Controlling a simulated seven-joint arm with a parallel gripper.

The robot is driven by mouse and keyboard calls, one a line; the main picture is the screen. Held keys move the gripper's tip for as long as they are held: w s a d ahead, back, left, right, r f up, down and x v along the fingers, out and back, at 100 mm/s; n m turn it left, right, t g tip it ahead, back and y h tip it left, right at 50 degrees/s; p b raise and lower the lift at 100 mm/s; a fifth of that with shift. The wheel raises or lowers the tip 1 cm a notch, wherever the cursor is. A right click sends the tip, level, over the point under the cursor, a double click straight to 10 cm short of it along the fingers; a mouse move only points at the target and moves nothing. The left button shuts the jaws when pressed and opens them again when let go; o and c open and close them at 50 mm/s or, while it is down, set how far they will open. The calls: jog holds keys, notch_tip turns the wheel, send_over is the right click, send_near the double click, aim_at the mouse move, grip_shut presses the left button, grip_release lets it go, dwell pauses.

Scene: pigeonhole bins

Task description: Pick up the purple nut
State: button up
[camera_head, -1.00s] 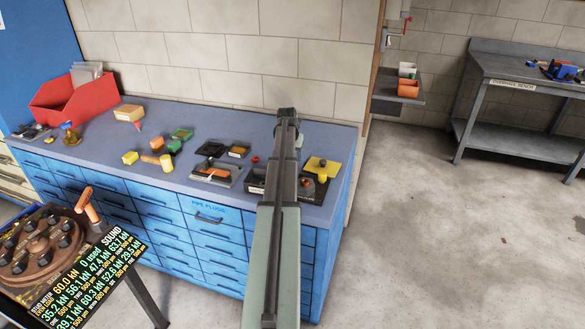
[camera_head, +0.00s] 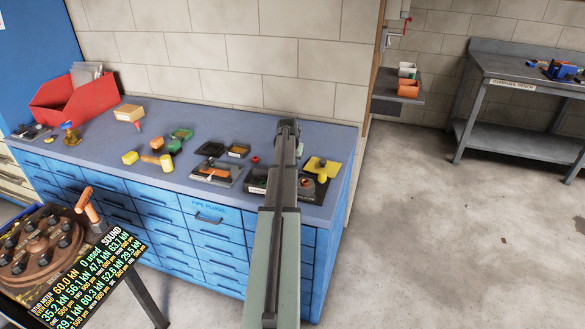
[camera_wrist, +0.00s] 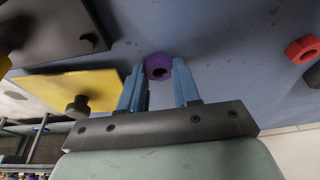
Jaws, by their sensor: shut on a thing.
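The purple nut (camera_wrist: 158,66) shows in the wrist view between the tips of my gripper (camera_wrist: 159,82). The blue fingers are shut on it, one on each side, and its dark hole faces the camera. The blue bench top lies behind it; I cannot tell how far it is from the surface. In the head view my arm reaches over the right end of the blue bench (camera_head: 215,215), and the nut and fingertips are hidden behind the arm.
A red nut (camera_wrist: 303,50) lies right of my gripper in the wrist view. A yellow plate (camera_wrist: 75,90) with a black knob is to the left. In the head view, black trays (camera_head: 215,172), yellow and green parts and a red bin (camera_head: 75,100) stand on the bench.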

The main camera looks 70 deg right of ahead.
jog(key=c, duration=0.4)
jog(key=shift+r, duration=0.1)
jog(key=shift+c, duration=0.2)
notch_tip(320, 180, up, 10)
jog(key=w+a+r+n+t+y, duration=0.1)
jog(key=w+a+n, duration=0.2)
jog(key=a+n, duration=0.4)
jog(key=w+a+n+t+y, duration=0.2)
jog(key=a+n, duration=0.5)
jog(key=n, duration=0.4)
jog(key=shift+w+a+r+y, duration=0.3)
jog(key=shift+w+r, duration=0.05)
jog(key=shift+w, duration=0.1)
